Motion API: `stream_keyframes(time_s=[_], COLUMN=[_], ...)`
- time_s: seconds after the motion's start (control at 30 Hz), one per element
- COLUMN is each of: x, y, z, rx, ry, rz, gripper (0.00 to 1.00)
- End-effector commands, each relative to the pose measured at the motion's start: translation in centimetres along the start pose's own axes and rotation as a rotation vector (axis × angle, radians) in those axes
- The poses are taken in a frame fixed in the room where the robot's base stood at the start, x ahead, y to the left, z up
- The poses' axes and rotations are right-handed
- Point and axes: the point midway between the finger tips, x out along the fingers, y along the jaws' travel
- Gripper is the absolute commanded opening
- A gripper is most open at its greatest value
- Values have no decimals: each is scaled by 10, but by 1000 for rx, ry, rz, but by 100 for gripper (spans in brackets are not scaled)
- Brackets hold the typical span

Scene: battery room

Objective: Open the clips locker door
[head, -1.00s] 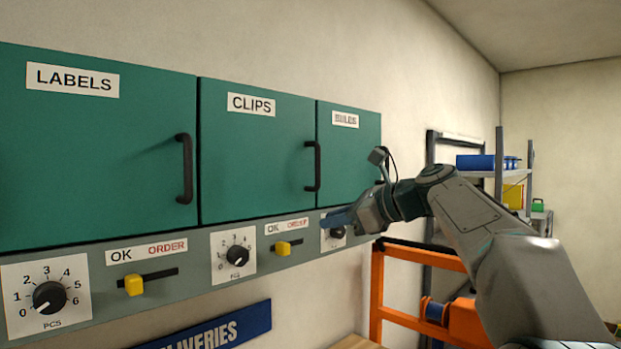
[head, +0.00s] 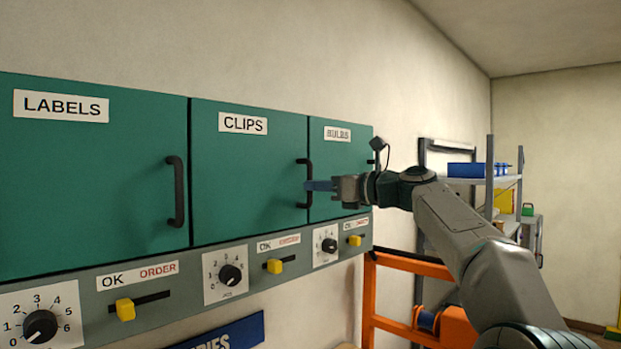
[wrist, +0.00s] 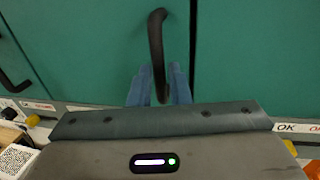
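The clips locker door (head: 245,180) is a green panel with a CLIPS label, and it is shut flush with its neighbours. Its black upright bar handle (head: 304,170) is on the door's right edge. My gripper (head: 310,186) is at this handle, with its blue fingers level with the lower half of the bar. In the wrist view, the handle (wrist: 156,40) runs down between the two blue fingers of my gripper (wrist: 160,80), one on each side. The gap around the bar looks narrow; I cannot tell whether the fingers press on it.
The labels door (head: 90,180) is on the left and the bulbs door (head: 345,165) on the right, both shut. A grey panel with dials and yellow sliders (head: 274,266) runs below. An orange frame (head: 368,300) and shelves (head: 480,180) stand to the right.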

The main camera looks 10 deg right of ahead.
Motion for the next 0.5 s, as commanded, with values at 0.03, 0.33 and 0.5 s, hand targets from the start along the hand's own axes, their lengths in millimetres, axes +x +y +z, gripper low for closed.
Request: stream_keyframes(time_s=[0.03,0.33,0.5], x=[8,27,27], y=[0,0,0], z=[3,0,0], rx=[1,-2,-2], ry=[0,1,1], rz=[2,-1,-1], gripper=[17,17,17])
